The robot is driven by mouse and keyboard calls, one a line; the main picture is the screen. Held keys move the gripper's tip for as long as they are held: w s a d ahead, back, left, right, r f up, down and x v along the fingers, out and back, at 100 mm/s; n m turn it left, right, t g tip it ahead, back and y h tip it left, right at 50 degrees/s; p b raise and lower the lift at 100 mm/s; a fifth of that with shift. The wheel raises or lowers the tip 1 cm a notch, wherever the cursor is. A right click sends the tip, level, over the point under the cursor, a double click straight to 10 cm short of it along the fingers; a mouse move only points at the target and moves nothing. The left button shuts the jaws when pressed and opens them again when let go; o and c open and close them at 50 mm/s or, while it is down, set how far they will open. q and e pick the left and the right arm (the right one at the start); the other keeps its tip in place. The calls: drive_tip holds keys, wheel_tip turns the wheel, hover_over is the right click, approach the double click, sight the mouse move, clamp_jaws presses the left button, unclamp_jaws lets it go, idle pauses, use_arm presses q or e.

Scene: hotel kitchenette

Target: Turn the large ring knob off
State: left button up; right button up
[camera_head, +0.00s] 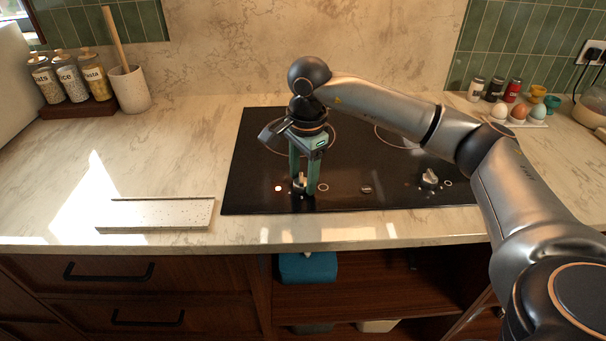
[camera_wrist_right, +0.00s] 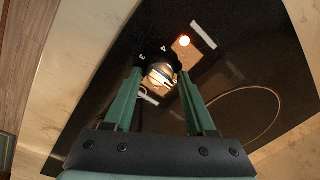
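The black cooktop (camera_head: 350,190) has two silver knobs along its front edge. My right gripper (camera_head: 304,190), with green fingers, points down over the left knob (camera_head: 299,182). In the right wrist view, this knob (camera_wrist_right: 160,75) shows between and just beyond the spread fingertips (camera_wrist_right: 160,72). Contact with either finger is not clear. Digits show on the dark collar beside the knob. A small lit indicator (camera_head: 278,188) glows left of it and also shows in the wrist view (camera_wrist_right: 185,41). The other knob (camera_head: 429,179) stands free at the right. My left gripper is out of view.
A pale speckled board (camera_head: 157,214) lies on the counter left of the cooktop. Jars (camera_head: 71,80) and a utensil crock (camera_head: 129,89) stand at the back left. Spice shakers (camera_head: 494,88) and eggs on a holder (camera_head: 519,113) are at the back right.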

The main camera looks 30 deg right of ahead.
sight(305, 184)
wheel_tip(305, 184, up, 12)
drive_tip(key=shift+s+r, duration=0.25)
drive_tip(key=shift+s, duration=0.2)
idle(0.5)
